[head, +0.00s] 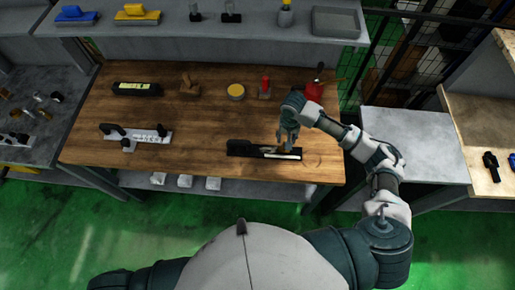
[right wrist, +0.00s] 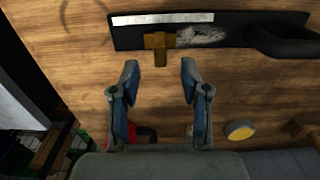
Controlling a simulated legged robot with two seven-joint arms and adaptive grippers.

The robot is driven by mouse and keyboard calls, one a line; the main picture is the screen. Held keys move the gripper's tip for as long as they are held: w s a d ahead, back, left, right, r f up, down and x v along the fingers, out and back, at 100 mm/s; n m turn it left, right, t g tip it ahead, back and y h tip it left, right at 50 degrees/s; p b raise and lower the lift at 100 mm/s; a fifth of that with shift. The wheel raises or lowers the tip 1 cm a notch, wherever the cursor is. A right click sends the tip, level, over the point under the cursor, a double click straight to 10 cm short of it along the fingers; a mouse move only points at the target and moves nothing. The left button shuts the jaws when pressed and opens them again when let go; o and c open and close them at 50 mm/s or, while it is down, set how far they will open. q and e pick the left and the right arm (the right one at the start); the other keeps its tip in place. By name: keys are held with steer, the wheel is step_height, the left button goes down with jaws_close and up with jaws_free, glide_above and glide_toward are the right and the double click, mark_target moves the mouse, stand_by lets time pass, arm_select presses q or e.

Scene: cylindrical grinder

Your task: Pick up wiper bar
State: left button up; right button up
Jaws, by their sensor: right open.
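A long black bar (head: 264,151), seemingly the wiper bar, lies near the front edge of the wooden bench in the head view. It has a black handle at its left end and a pale strip at its right. In the right wrist view the bar (right wrist: 225,32) crosses the top, with a brass-coloured T-shaped piece (right wrist: 160,42) on it. My right gripper (head: 285,140) is over the bar. In the wrist view its open, empty fingers (right wrist: 159,70) point at the brass piece, which lines up with the gap between them. My left gripper is not in view.
The wooden bench (head: 200,110) also carries a plate with black handles (head: 150,136), a black box with a yellow-green label (head: 137,89), a yellow-topped round tin (head: 236,90) and a red container (head: 314,91). A shelf runs behind. A grey table (head: 415,140) stands to the right.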

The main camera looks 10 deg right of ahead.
step_height(320, 180, down, 7)
steer(key=shift+s+a+r+p, duration=0.1)
steer(key=shift+s+r+p, duration=0.05)
steer(key=shift+p, duration=0.2)
jaws_close()
steer(key=shift+r, duration=0.1)
